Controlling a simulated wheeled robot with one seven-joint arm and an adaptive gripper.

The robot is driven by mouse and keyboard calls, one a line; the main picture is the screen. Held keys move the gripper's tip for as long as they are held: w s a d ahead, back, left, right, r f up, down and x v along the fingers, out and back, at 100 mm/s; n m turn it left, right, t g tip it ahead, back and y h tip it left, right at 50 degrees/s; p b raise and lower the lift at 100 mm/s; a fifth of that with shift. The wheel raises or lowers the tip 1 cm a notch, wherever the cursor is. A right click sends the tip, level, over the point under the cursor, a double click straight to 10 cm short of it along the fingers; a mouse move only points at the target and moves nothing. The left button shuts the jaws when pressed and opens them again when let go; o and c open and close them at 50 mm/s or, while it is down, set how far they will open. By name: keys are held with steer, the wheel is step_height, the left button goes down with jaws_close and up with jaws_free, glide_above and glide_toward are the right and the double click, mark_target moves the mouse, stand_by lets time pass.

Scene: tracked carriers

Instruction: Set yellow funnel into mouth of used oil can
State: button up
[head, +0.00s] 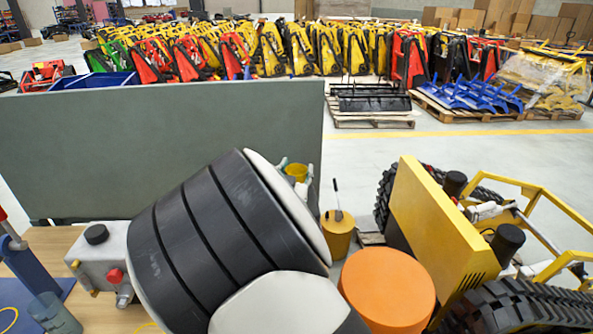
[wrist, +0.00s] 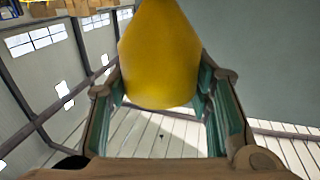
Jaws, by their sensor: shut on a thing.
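The yellow funnel (wrist: 160,55) is between the two teal-padded fingers of my gripper (wrist: 162,100) in the wrist view, which is shut on it. In the head view a small part of the funnel (head: 296,171) shows beyond my dark arm link, with a bit of my gripper (head: 297,179) around it. My arm hides the rest. I cannot tell for sure which thing is the used oil can. A yellow round container (head: 338,238) with a dark-handled tool upright at its top stands on the floor beyond my arm. No mouth is clearly visible.
An orange round-topped thing (head: 388,286) stands right of my arm, next to a yellow tracked carrier (head: 440,225). A grey-green panel (head: 120,150) rises behind a wooden bench (head: 50,240). A grey unit with a black knob (head: 100,255) sits on the bench, left of my arm.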

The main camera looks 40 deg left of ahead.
steer(key=o, duration=1.2)
steer(key=v, duration=1.2)
